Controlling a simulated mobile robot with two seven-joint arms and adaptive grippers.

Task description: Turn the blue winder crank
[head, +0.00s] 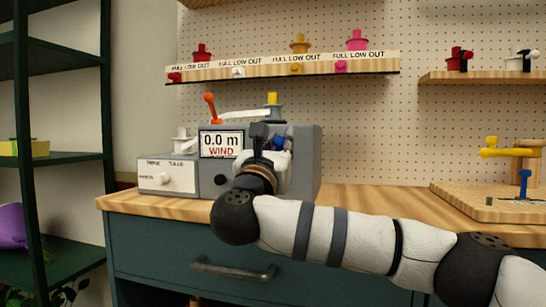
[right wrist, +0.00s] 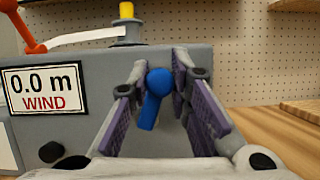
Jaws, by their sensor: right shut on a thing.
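The blue winder crank (right wrist: 152,98) sticks out from the front of the grey winder box (head: 308,165), its handle hanging down and slightly left in the right wrist view. My right gripper (right wrist: 160,70) is at the box front with its purple-padded fingers on either side of the crank, shut on it. In the head view my right gripper (head: 268,138) hides most of the crank. The winder display (head: 221,145) reads 0.0 m and WIND. My left gripper is not in view.
An orange lever (head: 210,105) and a spool with a yellow top (head: 272,99) stand on the box, with a white strip between them. A white panel box (head: 167,177) stands at its left. The wooden counter (head: 370,197) is clear to the right, up to a wooden board (head: 470,203).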

